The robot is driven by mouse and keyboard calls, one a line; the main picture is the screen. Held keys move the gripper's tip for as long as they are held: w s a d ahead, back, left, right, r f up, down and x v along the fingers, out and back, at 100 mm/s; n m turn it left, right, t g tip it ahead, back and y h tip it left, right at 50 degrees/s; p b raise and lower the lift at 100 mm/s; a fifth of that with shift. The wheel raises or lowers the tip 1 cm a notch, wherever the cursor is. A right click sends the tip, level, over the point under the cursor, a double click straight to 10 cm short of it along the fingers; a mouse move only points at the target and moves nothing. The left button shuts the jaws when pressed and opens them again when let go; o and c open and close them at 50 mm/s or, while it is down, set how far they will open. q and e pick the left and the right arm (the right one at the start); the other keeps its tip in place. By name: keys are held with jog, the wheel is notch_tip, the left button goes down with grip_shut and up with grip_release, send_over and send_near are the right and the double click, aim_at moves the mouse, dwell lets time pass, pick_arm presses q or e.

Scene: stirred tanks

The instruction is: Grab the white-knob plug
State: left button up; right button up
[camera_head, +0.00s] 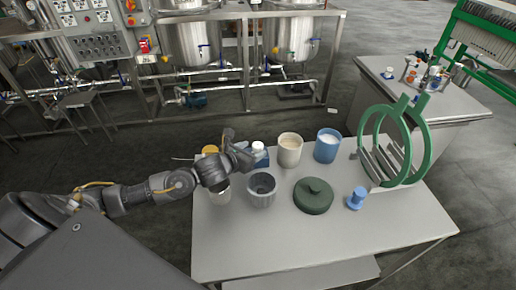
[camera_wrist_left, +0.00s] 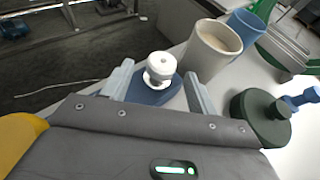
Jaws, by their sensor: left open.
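The white-knob plug has a round white knob on a blue base. In the head view the plug (camera_head: 259,150) stands near the table's back edge, just right of my left gripper. In the left wrist view the white-knob plug (camera_wrist_left: 161,68) shows between my two fingers, its lower base partly hidden by the gripper body. My left gripper (camera_head: 242,150) is open and reaches toward the plug, with a finger on either side in the left wrist view (camera_wrist_left: 158,78). I cannot tell whether the fingers touch it. My right gripper is not in view.
A beige cup (camera_head: 290,152), a blue cup (camera_head: 326,149), a grey cup (camera_head: 262,192), a dark green lidded item (camera_head: 313,199) and a blue plug (camera_head: 356,199) stand close by. A yellow-topped item (camera_head: 210,149) is left of the gripper. The table's front (camera_head: 300,245) is clear.

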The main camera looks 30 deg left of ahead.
aim_at(260, 145)
pick_arm(q)
jog(key=shift+w, duration=0.1)
jog(key=shift+w+r+p, duration=0.1)
jog(key=shift+w+p, duration=0.2)
jog(key=shift+p, duration=0.15)
jog(key=p+x, duration=0.1)
jog(key=x, duration=0.2)
jog(key=shift+w+d, duration=0.15)
jog(key=shift+w, duration=0.2)
jog(key=shift+w+f+p, duration=0.2)
jog(key=shift+w+p, duration=0.1)
jog(key=shift+w, duration=0.05)
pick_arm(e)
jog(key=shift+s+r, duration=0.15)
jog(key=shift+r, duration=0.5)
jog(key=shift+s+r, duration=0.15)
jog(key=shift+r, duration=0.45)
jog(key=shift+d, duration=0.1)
pick_arm(q)
jog(key=c, duration=1.1)
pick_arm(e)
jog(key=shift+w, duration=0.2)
